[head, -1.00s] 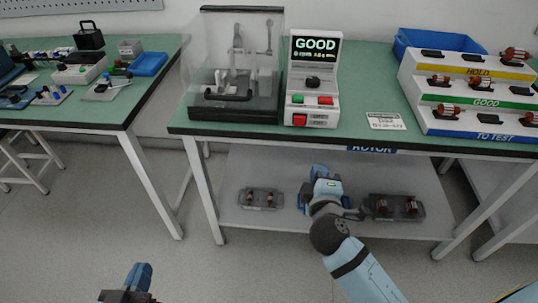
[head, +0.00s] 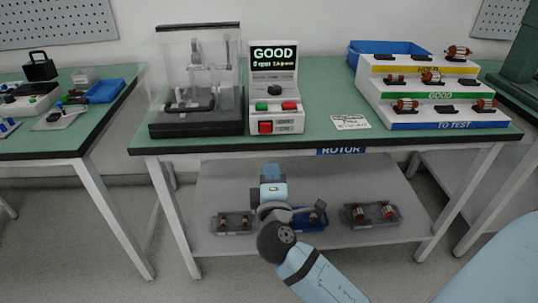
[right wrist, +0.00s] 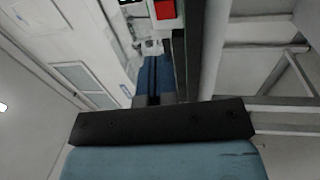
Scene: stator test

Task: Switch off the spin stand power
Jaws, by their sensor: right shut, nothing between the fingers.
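The spin stand's control box (head: 276,90) stands on the green bench. Its screen (head: 274,57) reads GOOD, with a smaller line that seems to start with 0 rpm. Below are a black knob, a green button (head: 261,107) and a red button (head: 291,106). A red rocker switch (head: 265,127) sits at the lower left of the front face; its position is too small to read. A red part (right wrist: 165,10) shows at the top of the right wrist view. My right gripper (head: 270,170) is shut and empty, below the bench edge under the box, apart from the switch. My left gripper is out of view.
A clear-covered test chamber (head: 197,80) stands left of the box. A label card (head: 351,122) and a tiered stator rack (head: 430,90) are to the right. The bench front edge (head: 220,146) lies above my right gripper. The lower shelf (head: 222,177) holds several bins.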

